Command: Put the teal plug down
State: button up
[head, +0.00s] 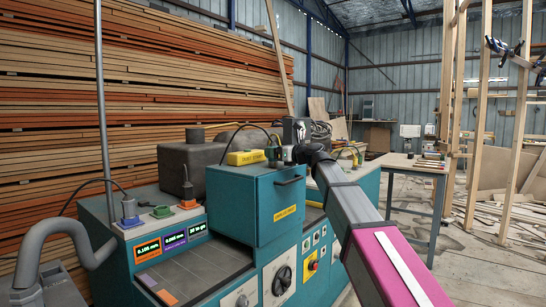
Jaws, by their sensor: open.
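A small teal plug (270,153) with a thin black cable looping from its top appears to stand on the teal cabinet's top (262,168), beside a yellow labelled box. My gripper (284,153) is at the plug's right side, at the end of my arm reaching in from the lower right. Its jaws are open, but they are small and dark here. I cannot tell whether they touch the plug. The plug's lower end is hard to make out.
The yellow box (245,157) sits left of the plug. A panel at left holds a blue socket piece with a cabled plug (130,212), a green piece (162,211) and an orange piece (188,204). A grey hose and pole stand at far left. A workbench (410,163) stands behind my arm.

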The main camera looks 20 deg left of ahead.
jog(key=shift+x, duration=0.85)
jog(key=c, duration=1.1)
jog(key=shift+c, duration=0.2)
jog(key=shift+r, duration=0.15)
